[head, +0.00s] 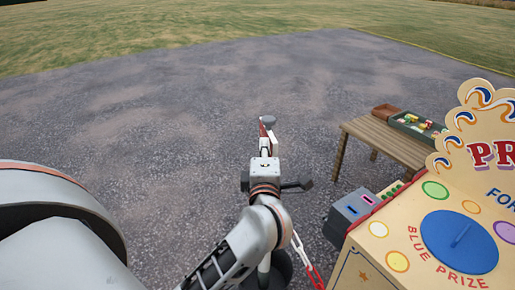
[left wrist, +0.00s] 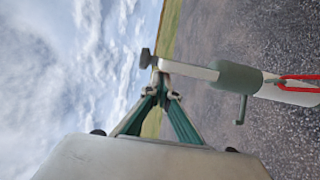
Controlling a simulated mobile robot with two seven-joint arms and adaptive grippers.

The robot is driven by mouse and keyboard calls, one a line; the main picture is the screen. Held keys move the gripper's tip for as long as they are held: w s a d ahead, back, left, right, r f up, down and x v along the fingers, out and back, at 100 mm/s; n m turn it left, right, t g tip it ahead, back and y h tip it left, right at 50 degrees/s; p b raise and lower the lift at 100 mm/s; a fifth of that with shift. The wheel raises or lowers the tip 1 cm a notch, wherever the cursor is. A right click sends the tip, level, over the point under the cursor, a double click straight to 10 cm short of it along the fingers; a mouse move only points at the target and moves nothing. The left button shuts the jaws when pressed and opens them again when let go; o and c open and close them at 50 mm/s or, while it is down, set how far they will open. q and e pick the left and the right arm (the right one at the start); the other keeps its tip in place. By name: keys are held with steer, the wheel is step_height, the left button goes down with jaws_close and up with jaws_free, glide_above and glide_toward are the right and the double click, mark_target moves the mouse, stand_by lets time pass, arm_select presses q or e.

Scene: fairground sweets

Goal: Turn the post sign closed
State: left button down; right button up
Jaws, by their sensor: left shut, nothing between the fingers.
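The white post (left wrist: 190,69) lies sideways across the left wrist view, with a dark knob (left wrist: 147,58) at its top and a grey-green collar (left wrist: 238,77) bearing a short hooked peg. In the head view a narrow red and white piece (head: 262,130), perhaps the sign seen edge-on, shows just beyond my left gripper (head: 266,151), below the grey knob (head: 268,120). No sign face or lettering is readable. My left gripper's green fingers (left wrist: 161,86) are shut and empty, their tips close to the post's top; contact cannot be told. My right gripper is out of view.
A red and white chain (head: 308,262) hangs from the post beside my left arm. The prize stand (head: 400,222) with its blue dial (head: 459,242) is close on the right. A wooden table (head: 376,140) with a sweets tray stands behind. Open paving lies ahead and left.

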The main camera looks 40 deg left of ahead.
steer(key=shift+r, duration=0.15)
arm_select(q)
steer(key=n+g+y+p, duration=0.1)
steer(key=w+d+n+g+y+p, duration=0.1)
steer(key=shift+d+r+y+p, duration=0.2)
steer(key=shift+d+y+p, duration=0.05)
steer(key=shift+y+p, duration=0.15)
steer(key=shift+w+d+n+g+p, duration=0.15)
steer(key=shift+d+n+g+p, duration=0.15)
steer(key=shift+g+p, duration=0.1)
steer(key=shift+w+y+p, duration=0.1)
steer(key=shift+y+p, duration=0.2)
steer(key=shift+w+d+f, duration=0.1)
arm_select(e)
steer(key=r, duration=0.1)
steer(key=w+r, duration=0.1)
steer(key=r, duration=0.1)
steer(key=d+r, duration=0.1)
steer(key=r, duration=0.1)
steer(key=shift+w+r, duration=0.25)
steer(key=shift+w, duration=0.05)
arm_select(q)
steer(key=shift+f, duration=0.1)
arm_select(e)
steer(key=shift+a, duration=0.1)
